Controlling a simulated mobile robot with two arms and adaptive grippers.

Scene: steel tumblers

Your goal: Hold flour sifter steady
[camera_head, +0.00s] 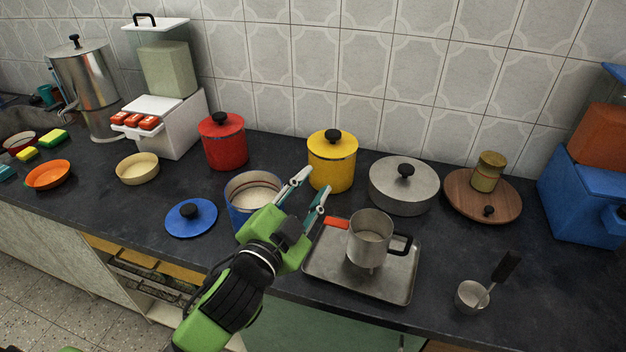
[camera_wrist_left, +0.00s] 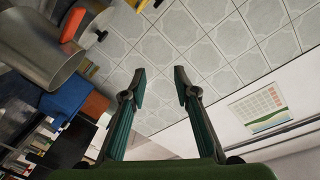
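The flour sifter (camera_head: 369,240) is a steel cup with a black handle on its right and an orange-red piece at its upper left. It stands upright on a metal tray (camera_head: 318,262). In the left wrist view the steel cup (camera_wrist_left: 40,48) fills the upper left, with the orange piece (camera_wrist_left: 73,23) beside it. My left gripper (camera_head: 310,190) is open and empty, just left of and behind the sifter, apart from it. Its spread fingers also show in the left wrist view (camera_wrist_left: 160,80). My right gripper is not in view.
An open blue canister (camera_head: 240,211) of pale powder stands left of my gripper, its blue lid (camera_head: 191,217) farther left. A yellow canister (camera_head: 332,164) and a grey lidded pot (camera_head: 403,185) stand behind. A small steel cup (camera_head: 470,296) is at the right front.

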